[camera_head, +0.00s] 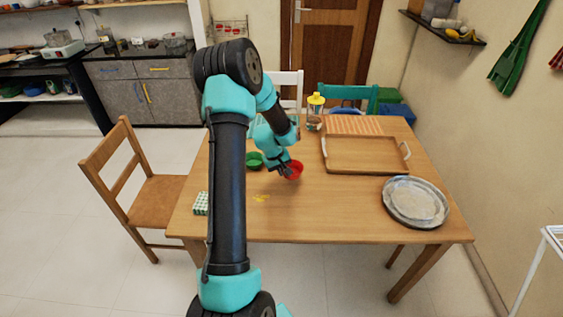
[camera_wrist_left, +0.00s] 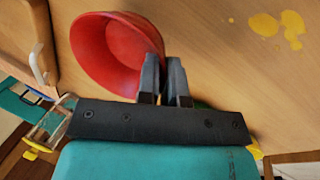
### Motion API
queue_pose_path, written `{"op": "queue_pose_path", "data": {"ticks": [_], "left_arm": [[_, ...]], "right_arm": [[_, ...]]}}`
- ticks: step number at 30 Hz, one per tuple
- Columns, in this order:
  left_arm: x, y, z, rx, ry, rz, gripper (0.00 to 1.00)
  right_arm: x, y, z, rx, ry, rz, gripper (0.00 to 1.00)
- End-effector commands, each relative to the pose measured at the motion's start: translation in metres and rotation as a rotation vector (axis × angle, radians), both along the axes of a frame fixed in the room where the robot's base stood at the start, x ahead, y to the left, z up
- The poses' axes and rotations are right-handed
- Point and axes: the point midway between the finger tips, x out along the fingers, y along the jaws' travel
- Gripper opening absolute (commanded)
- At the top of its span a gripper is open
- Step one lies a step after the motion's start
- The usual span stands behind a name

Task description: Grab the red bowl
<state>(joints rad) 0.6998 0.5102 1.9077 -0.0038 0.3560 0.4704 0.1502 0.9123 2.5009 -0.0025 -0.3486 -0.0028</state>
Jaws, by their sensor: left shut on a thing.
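The red bowl (camera_head: 296,169) is at the middle of the wooden table, at the tip of my left arm. My left gripper (camera_head: 286,170) is shut on its near-side rim. In the left wrist view the red bowl (camera_wrist_left: 105,50) shows its inside, and its rim runs between the two dark fingers of my left gripper (camera_wrist_left: 163,75). I cannot tell whether the bowl touches the table. My right gripper is not in either view.
A green bowl (camera_head: 255,160) stands just left of the red bowl. A wooden tray (camera_head: 366,168) and metal plates (camera_head: 388,203) lie to the right. A yellow-lidded jar (camera_head: 315,112) stands at the back. Yellow spots (camera_head: 261,198) mark the clear front of the table (camera_head: 320,215).

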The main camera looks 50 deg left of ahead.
Motion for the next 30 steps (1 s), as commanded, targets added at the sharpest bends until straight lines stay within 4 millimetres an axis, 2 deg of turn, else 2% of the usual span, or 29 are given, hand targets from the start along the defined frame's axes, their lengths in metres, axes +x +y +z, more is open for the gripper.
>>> {"op": "queue_pose_path", "data": {"ticks": [1,6,11,30], "left_arm": [[-0.007,-0.010,0.002,-0.001,0.000,0.000,0.00],[-0.025,-0.036,0.005,-0.001,0.000,-0.001,0.00],[-0.035,-0.050,0.006,-0.001,0.000,0.000,0.00],[-0.038,-0.054,0.006,0.000,0.000,0.000,0.00]], "right_arm": [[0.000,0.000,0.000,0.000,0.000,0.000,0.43],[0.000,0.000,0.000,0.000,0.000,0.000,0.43],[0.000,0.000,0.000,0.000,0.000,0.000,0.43],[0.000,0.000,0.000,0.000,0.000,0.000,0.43]]}}
